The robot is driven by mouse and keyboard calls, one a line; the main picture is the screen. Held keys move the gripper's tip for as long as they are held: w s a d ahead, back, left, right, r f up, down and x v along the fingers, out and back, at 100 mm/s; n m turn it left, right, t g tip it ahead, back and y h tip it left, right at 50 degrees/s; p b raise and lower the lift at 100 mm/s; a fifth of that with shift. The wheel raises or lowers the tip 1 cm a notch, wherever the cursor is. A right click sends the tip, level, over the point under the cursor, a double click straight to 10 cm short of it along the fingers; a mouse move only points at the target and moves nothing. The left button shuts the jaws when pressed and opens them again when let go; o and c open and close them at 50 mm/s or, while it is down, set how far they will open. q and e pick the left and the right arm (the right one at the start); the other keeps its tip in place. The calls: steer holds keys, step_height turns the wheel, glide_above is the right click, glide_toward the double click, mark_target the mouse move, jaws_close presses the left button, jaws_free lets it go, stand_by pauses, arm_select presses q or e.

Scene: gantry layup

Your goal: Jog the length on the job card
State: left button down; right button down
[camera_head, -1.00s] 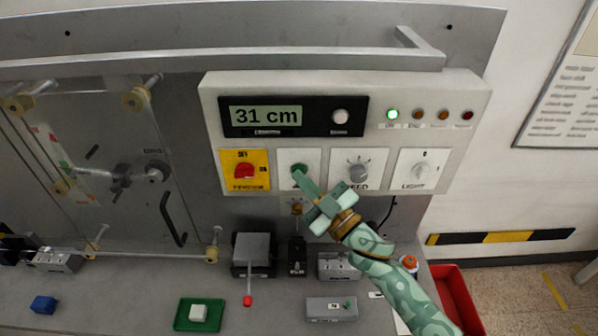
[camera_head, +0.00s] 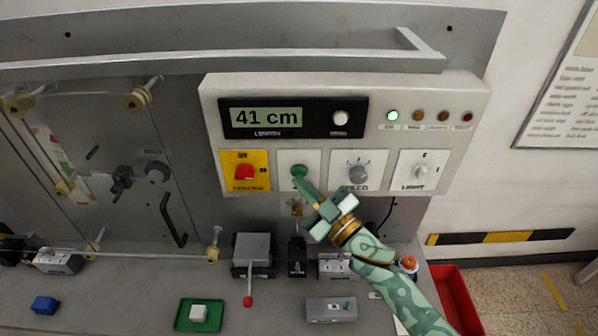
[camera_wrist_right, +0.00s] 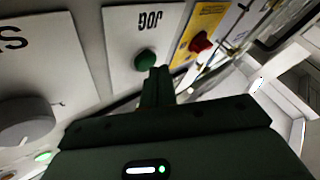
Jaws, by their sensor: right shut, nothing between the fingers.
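The green JOG button (camera_head: 299,171) sits on a white plate of the control panel. It also shows in the right wrist view (camera_wrist_right: 146,60), just beyond my fingertips. The length display (camera_head: 267,117) reads 41 cm. My right gripper (camera_head: 305,185) is shut and empty, its tips just below and to the right of the button. In the right wrist view the closed fingers (camera_wrist_right: 158,78) are close to the button; I cannot tell whether they touch it. My left gripper is not in view. I cannot pick out the job card for certain.
A red switch (camera_head: 245,172) on a yellow plate is left of the button. The SPEED knob (camera_head: 358,171) and LIGHT switch (camera_head: 420,172) are to its right. A green lamp (camera_head: 393,115) is lit. A green tray (camera_head: 181,325) and red bin (camera_head: 462,300) are below.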

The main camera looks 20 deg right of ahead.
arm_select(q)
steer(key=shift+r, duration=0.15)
arm_select(e)
steer(key=shift+s+a, duration=0.1)
steer(key=shift+s, duration=0.4)
arm_select(q)
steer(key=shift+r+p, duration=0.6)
steer(key=shift+p, duration=0.05)
arm_select(e)
steer(key=shift+s+a, duration=0.25)
steer(key=shift+s, duration=0.5)
steer(key=shift+s+a, duration=0.2)
steer(key=shift+s, duration=0.6)
steer(key=shift+s+a, duration=0.25)
steer(key=shift+s, duration=0.5)
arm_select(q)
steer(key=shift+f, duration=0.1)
arm_select(e)
steer(key=shift+w, duration=0.1)
stand_by(1.0)
